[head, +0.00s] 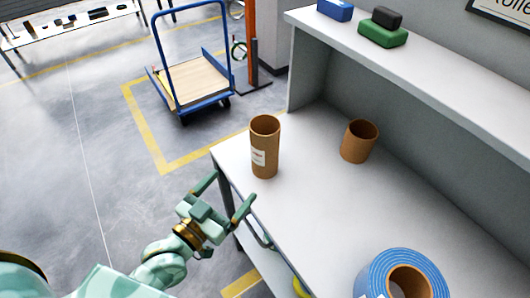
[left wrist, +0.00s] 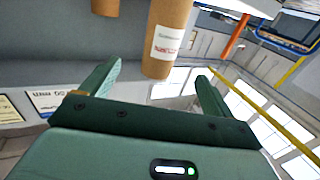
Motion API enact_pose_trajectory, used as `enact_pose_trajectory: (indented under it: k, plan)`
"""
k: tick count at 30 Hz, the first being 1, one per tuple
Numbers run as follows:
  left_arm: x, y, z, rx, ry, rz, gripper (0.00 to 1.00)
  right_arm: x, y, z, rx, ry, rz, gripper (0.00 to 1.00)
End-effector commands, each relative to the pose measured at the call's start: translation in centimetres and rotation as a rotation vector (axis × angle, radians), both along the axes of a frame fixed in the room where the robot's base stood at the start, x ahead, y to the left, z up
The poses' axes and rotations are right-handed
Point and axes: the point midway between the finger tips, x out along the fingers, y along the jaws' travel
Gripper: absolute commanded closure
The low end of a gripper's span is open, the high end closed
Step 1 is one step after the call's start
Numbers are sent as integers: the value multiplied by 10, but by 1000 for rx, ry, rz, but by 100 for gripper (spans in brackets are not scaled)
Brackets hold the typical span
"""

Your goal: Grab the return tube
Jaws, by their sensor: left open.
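A tall brown cardboard tube (head: 265,147) with a white label stands upright near the left end of the grey workbench (head: 305,215). Its label text is too small to read. In the left wrist view this tube (left wrist: 168,38) shows beyond the fingers, between them and apart from both. My left gripper (head: 231,188) is open and empty, at the bench's left edge, just short of the labelled tube. My right gripper is not in view.
A blue coil (head: 378,271) with a brown core lies at the bench's near right. A shelf (head: 420,65) above the bench holds a green case (head: 382,35) and a blue box (head: 335,10). A blue cart (head: 192,84) stands on the floor beyond. The bench middle is clear.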

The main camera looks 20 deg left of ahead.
Motion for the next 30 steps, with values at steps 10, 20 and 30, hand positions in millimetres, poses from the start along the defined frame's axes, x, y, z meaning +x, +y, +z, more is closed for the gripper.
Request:
enact_pose_trajectory:
  k: [10, 20, 30]
  plan:
    - [77, -22, 2, -3, -6, -1, 12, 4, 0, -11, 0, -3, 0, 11]
    - [113, -30, 3, -1, -5, -1, 12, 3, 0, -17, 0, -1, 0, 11]
    - [153, -37, 6, -2, -4, 0, 12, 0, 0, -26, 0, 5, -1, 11]
